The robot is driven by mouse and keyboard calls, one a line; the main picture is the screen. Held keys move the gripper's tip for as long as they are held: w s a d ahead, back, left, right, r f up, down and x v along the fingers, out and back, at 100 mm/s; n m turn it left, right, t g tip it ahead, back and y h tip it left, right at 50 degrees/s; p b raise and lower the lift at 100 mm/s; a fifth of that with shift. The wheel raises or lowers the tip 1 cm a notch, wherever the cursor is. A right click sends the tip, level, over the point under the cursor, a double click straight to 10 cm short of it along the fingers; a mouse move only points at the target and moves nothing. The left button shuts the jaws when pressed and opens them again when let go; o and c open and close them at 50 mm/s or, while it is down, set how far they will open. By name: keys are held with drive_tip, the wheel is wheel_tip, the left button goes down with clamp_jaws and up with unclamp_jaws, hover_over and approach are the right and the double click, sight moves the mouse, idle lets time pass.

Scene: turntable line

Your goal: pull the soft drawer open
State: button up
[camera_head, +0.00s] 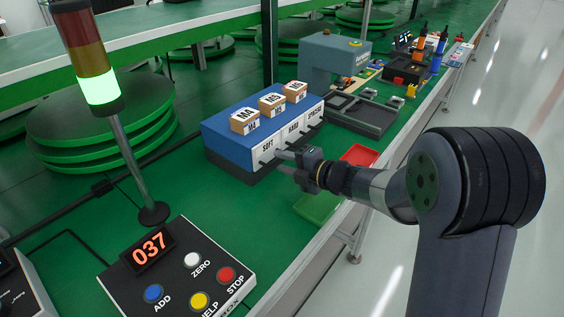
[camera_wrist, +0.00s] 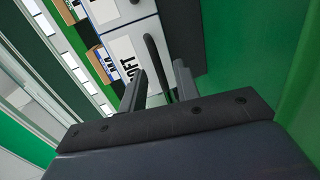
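The blue drawer unit (camera_head: 222,135) stands on the green bench, with a row of white drawer fronts. The soft drawer (camera_head: 260,158) is the nearest front, labelled SOFT, and looks flush with the others. In the wrist view, the soft drawer (camera_wrist: 142,34) shows its label and a dark bar handle (camera_wrist: 152,55). My gripper (camera_head: 283,154) is in front of the soft drawer. In the wrist view, my gripper (camera_wrist: 162,82) has its fingers apart, with the handle running between them. A gap shows beside the handle; I cannot tell if either finger touches it.
Cartons (camera_head: 244,121) stand on top of the unit. A signal lamp (camera_head: 99,88) and a button box (camera_head: 178,290) stand nearer. Bare green bench lies left of the gripper.

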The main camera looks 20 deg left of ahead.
drive_tip(key=shift+w+a+f, duration=0.15)
drive_tip(key=shift+w+a, duration=0.05)
drive_tip(key=shift+a, duration=0.35)
clamp_jaws()
